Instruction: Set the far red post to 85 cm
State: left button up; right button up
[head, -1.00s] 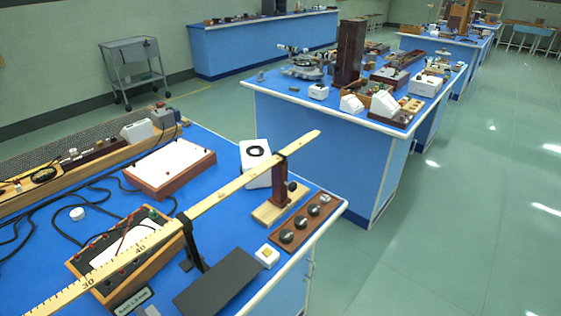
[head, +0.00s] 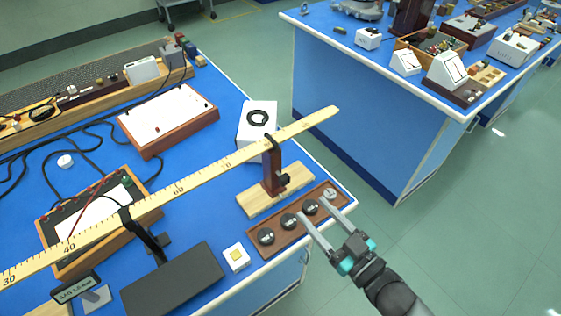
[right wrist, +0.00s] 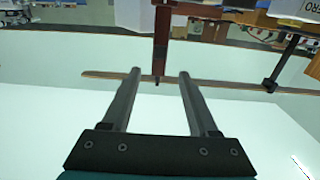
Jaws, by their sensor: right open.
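The far red post (head: 272,172) is a dark red upright on a pale wooden base, with a black knob on its right side. A long yellow ruler (head: 200,179) passes through a black loop at its top. The post stands beyond the 70 mark; the exact reading is too small to tell. My right gripper (head: 314,206) is open and empty, to the right and nearer than the post, above the tray of dark discs. In the right wrist view the red post (right wrist: 162,42) and ruler (right wrist: 225,86) show beyond the open fingers. My left gripper is not in view.
A wooden tray of dark discs (head: 250,239) lies in front of the post base. A white box (head: 256,120) stands behind it. A black stand (head: 137,229) carries the ruler further left. A dark plate (head: 175,280) lies near the front edge. Floor is clear at right.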

aim_at(287, 182)
jog(key=b+x, duration=0.1)
jog(key=x, duration=1.2)
jog(key=shift+b+x, duration=0.3)
jog(key=shift+x, duration=0.45)
jog(key=shift+f, duration=0.1)
grip_shut()
dwell(0.4)
